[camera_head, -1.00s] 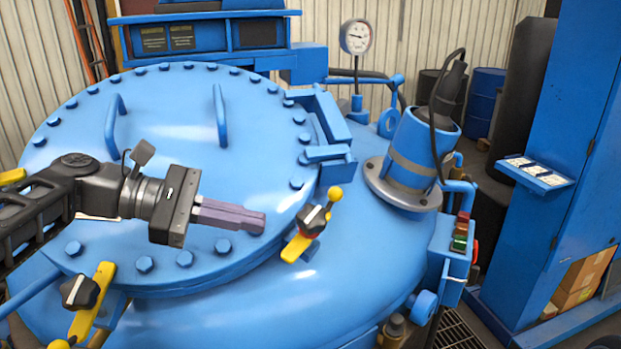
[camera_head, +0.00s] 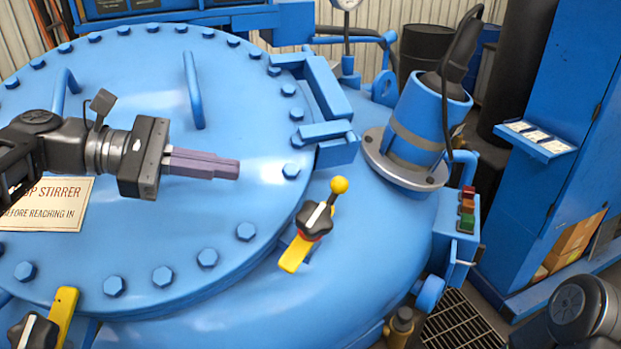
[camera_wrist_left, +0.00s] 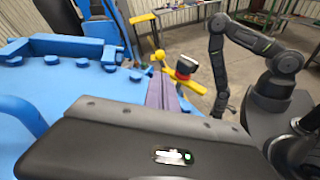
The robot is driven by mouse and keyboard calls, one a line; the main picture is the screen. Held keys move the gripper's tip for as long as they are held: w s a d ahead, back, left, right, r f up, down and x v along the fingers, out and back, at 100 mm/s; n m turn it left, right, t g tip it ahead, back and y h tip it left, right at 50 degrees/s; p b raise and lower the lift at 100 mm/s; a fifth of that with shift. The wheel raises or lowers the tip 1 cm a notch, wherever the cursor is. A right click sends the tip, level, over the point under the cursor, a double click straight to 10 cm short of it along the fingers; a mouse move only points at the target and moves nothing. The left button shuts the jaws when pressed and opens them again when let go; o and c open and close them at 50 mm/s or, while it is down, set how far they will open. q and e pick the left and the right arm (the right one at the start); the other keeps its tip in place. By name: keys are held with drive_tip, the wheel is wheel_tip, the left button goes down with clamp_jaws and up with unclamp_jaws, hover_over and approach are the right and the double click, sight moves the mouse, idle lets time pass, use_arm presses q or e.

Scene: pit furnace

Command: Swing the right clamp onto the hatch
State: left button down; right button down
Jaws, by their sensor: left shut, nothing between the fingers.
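The round blue hatch (camera_head: 240,150) with bolts along its rim fills the left and middle of the head view. The right clamp (camera_head: 314,222) is at the hatch's right front rim. It has a yellow bar, a black knob and a yellow ball on its upper end; the bar's lower end points toward the front left. It also shows in the left wrist view (camera_wrist_left: 184,68), beyond my fingers. My left gripper (camera_head: 238,170) is shut and empty above the hatch, left of the clamp and apart from it. My right gripper is not in view.
Another yellow clamp (camera_head: 58,318) stands at the front left rim. Two upright handles, one of them (camera_head: 193,90), rise from the hatch. A blue motor (camera_head: 425,115) and a button box (camera_head: 460,225) stand right of the clamp. A warning sign (camera_head: 48,203) lies on the hatch.

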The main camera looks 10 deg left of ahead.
use_arm(q)
drive_tip(key=shift+f, duration=0.1)
drive_tip(key=shift+b+x, duration=0.95)
drive_tip(key=shift+b, duration=0.05)
drive_tip(key=b, duration=0.7)
approach(331, 185)
drive_tip(key=shift+w+d+f, duration=0.2)
drive_tip(key=shift+d+f, duration=0.05)
drive_tip(key=shift+f, duration=0.25)
drive_tip(key=shift+r+p+x, duration=0.15)
drive_tip(key=shift+p+x, duration=0.35)
drive_tip(key=shift+x, duration=1)
drive_tip(key=shift+r+p+x, duration=0.15)
drive_tip(key=shift+p+x, duration=0.3)
drive_tip(key=shift+x, duration=1.05)
